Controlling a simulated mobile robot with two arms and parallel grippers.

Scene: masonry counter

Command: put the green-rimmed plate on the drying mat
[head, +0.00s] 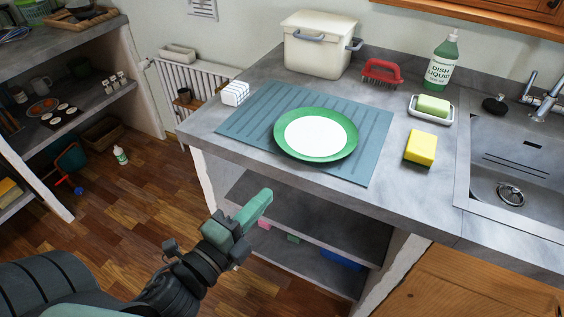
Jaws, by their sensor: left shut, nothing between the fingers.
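The green-rimmed plate (316,134) lies flat, white centre up, on the blue-grey drying mat (262,113) on the counter. It rests toward the mat's right half, inside the mat's edges. My left gripper (266,194) is shut and empty. It is in front of the counter's front edge, apart from the plate and below it in the picture. My right gripper is not in view.
A white block (235,93) stands at the mat's left corner. A cream bin (319,45), red brush (381,72), dish liquid (442,62), soap dish (449,119) and yellow sponge (420,148) stand around the mat. The sink (511,150) is at right. Open shelves (310,225) lie under the counter.

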